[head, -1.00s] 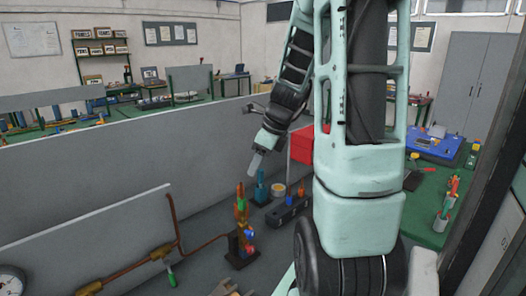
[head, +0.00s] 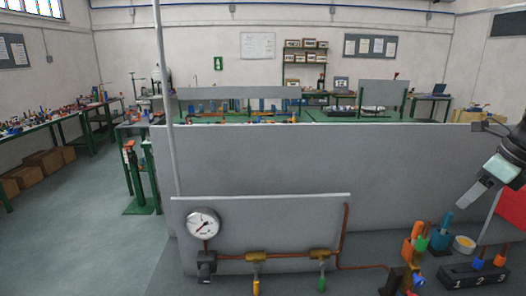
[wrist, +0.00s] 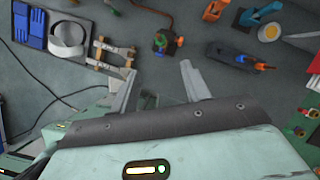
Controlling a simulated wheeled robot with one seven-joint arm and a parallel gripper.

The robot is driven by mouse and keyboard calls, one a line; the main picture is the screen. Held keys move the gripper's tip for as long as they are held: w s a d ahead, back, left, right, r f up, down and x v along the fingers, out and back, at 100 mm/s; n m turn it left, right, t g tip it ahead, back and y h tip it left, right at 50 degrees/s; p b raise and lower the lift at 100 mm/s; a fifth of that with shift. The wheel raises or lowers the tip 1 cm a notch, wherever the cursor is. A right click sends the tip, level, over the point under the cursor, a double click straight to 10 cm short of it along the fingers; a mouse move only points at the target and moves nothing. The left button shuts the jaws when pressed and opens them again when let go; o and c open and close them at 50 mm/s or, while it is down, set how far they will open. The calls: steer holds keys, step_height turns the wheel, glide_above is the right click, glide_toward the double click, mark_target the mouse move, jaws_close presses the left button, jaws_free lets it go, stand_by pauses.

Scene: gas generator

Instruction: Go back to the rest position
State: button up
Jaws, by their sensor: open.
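My gripper (head: 473,203) hangs at the right edge of the head view, pointing down and left, with part of it cut off by the frame edge. In the wrist view my gripper (wrist: 158,84) shows its two fingers spread apart with nothing between them. A dark base with red and green valve parts (wrist: 168,42) lies beyond the fingertips.
A grey panel with a gauge (head: 203,222), copper pipe and two valves stands at front. A numbered black block (head: 478,274) and colourful tools stand at lower right. A long grey partition (head: 300,165) runs behind. Open floor (head: 95,235) lies at left.

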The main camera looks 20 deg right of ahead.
steer(key=w+a+f+n+g+b, duration=0.1)
steer(key=a+f+n, duration=0.1)
steer(key=a+n, duration=0.6)
steer(key=w+a+f+n+g+y+b, duration=0.1)
steer(key=a+f+n+b, duration=0.3)
steer(key=a, duration=0.6)
steer(key=w+a+f+n+g+p, duration=0.1)
steer(key=a+n, duration=0.7)
steer(key=a, duration=0.1)
steer(key=s+a+f+n+b, duration=0.1)
steer(key=s+a+f+n, duration=0.2)
steer(key=s+a+n, duration=0.4)
steer(key=s+a+f+n+g+h+b, duration=0.1)
steer(key=s+a+n, duration=0.5)
steer(key=n, duration=0.7)
step_height(320, 180, down, 2)
steer(key=shift+s+a+f+h+b, duration=0.35)
steer(key=shift+a+b, duration=0.2)
steer(key=shift+a, duration=0.7)
